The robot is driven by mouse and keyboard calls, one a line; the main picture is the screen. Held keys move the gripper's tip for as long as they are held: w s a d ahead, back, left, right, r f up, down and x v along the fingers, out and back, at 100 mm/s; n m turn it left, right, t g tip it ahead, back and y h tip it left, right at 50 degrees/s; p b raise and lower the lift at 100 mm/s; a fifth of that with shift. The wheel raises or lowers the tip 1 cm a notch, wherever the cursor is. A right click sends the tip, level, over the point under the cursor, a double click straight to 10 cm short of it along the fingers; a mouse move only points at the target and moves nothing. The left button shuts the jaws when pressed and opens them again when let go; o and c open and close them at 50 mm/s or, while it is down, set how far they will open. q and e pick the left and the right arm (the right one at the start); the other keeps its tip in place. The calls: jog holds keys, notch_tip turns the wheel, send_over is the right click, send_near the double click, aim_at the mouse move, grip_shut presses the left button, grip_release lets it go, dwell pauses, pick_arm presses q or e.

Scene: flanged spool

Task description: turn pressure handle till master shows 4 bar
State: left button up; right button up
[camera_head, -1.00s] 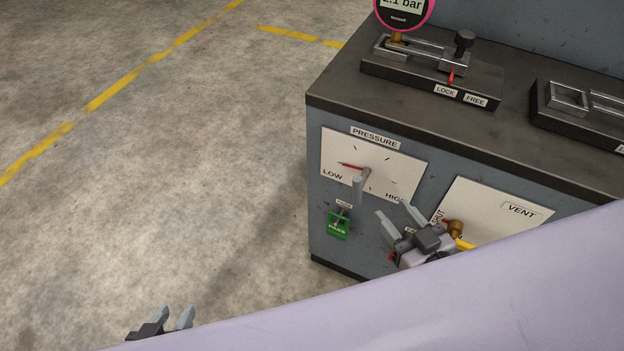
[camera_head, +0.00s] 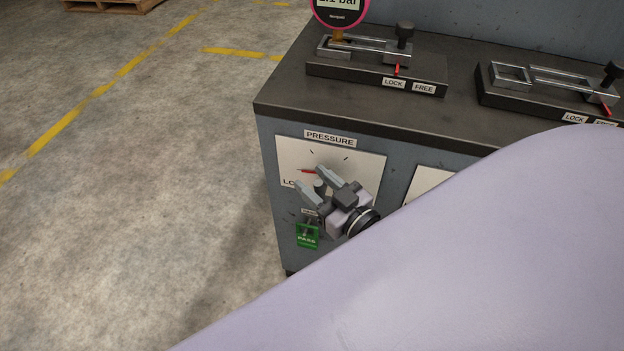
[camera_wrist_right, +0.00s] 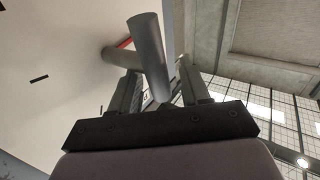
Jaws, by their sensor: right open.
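The pressure handle (camera_head: 320,187) is a grey bar on the white PRESSURE plate (camera_head: 362,165) on the cabinet's front. Its red pointer (camera_head: 306,171) points left, toward the LOW side. My right gripper (camera_head: 310,177) is open at the handle, its fingers partly covering it. In the right wrist view the grey handle (camera_wrist_right: 148,48) stands between the two open fingers (camera_wrist_right: 158,80); I cannot tell whether they touch it. The master gauge (camera_head: 340,12), round with a pink rim, is cut off at the top; its reading looks like 2.1 bar. My left gripper is out of view.
A LOCK/FREE slide fixture (camera_head: 375,72) stands on the cabinet top, with a second one (camera_head: 545,92) to its right. A green PASS tag (camera_head: 307,236) hangs below the plate. My pale arm covers the lower right. Open floor lies left.

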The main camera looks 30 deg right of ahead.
jog(key=shift+w+a, duration=0.1)
jog(key=shift+w, duration=0.45)
grip_shut()
